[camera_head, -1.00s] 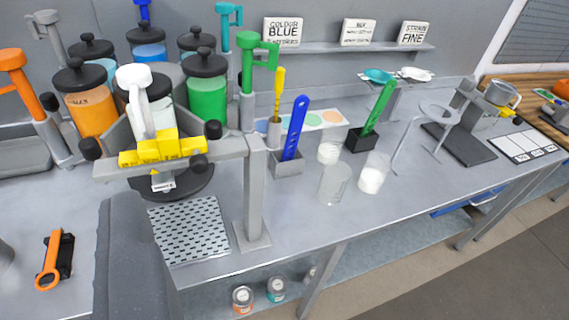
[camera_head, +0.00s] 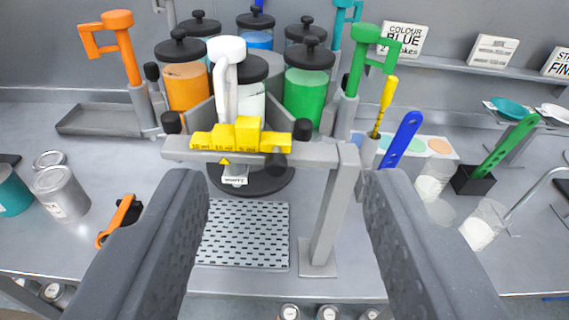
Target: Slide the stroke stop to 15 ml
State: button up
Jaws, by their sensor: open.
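The stroke stop appears to be the raised yellow block (camera_head: 248,133) on a stepped yellow piece with ml markings (camera_head: 212,140), on the grey crossbar in front of the drums. The block sits right of centre on the marked piece; the numbers are too small to read surely. A small yellow pointer (camera_head: 224,161) shows below. A white handle (camera_head: 228,75) rises just behind. My gripper (camera_head: 282,185) is open and empty, its two grey fingers spread wide in the foreground. The crossbar lies ahead of the fingertips, with the stop left of the middle between them.
A grey post (camera_head: 332,205) carries the crossbar's right end, between my fingers. A perforated tray (camera_head: 243,233) lies below. Colour drums (camera_head: 187,85) stand behind, with a green lever (camera_head: 365,60) at right. Cans (camera_head: 60,192) stand left.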

jog(key=w+f+n+p, duration=0.15)
jog(key=w+f, duration=0.25)
jog(key=f, duration=0.5)
jog(key=t+p, duration=0.2)
jog(key=p, duration=0.6)
send_near(276, 174)
jog(key=shift+n, duration=0.35)
jog(key=shift+w, duration=4.5)
grip_shut()
